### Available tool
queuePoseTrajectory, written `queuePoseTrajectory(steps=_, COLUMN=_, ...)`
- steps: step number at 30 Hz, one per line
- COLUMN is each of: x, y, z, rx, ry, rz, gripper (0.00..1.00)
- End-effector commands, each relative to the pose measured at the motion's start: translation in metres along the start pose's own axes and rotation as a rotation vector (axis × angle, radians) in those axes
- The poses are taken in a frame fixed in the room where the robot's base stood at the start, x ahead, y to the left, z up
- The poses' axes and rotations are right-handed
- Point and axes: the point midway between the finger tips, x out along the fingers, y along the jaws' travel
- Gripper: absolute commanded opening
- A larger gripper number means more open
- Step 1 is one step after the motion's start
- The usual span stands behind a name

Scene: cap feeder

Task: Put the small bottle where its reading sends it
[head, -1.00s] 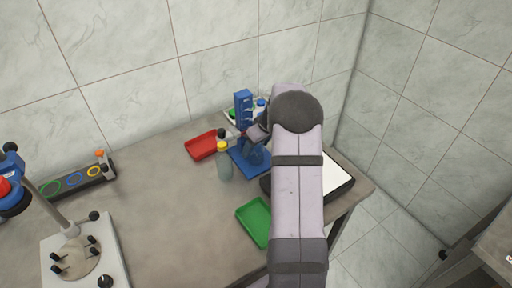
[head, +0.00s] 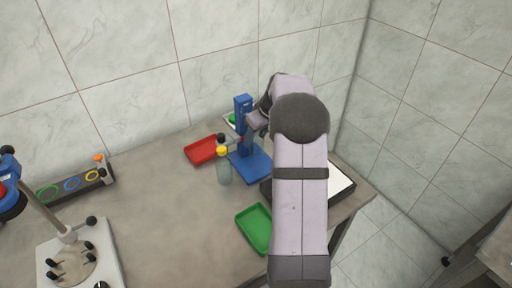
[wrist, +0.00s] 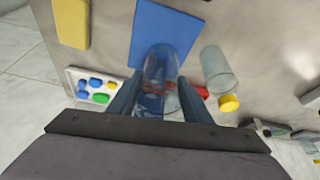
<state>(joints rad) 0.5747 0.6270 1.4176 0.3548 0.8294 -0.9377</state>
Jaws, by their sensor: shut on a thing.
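My gripper (wrist: 156,100) is shut on the small clear bottle (wrist: 160,68), which stands between its fingers in the wrist view. Blue shows through the bottle's lower part there. In the head view my gripper (head: 262,122) is beside the blue post of the stand (head: 243,112), and my arm largely hides the bottle. The stand's blue base plate (head: 255,169) is bare in the head view; the plate also shows behind the bottle in the wrist view (wrist: 160,25). A red tray (head: 200,151) lies left of the stand and a green tray (head: 255,230) lies in front of it.
A yellow-capped clear bottle (head: 224,172) stands left of the plate, with a black cap (head: 221,138) behind it. A pale tray of blue and green caps (wrist: 90,82) is near the stand. A dark device with a white top (head: 340,180) is at right, partly behind my arm.

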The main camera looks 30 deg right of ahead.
Motion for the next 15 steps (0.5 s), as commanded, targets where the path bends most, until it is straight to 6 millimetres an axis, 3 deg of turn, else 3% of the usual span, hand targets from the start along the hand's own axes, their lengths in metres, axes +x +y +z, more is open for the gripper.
queuePoseTrajectory(steps=6, x=-0.024, y=0.000, z=-0.010, rx=0.000, ry=0.002, rz=0.002, gripper=0.10)
queuePoseTrajectory(steps=15, x=-0.031, y=0.001, z=-0.012, rx=0.001, ry=0.001, rz=0.002, gripper=0.10)
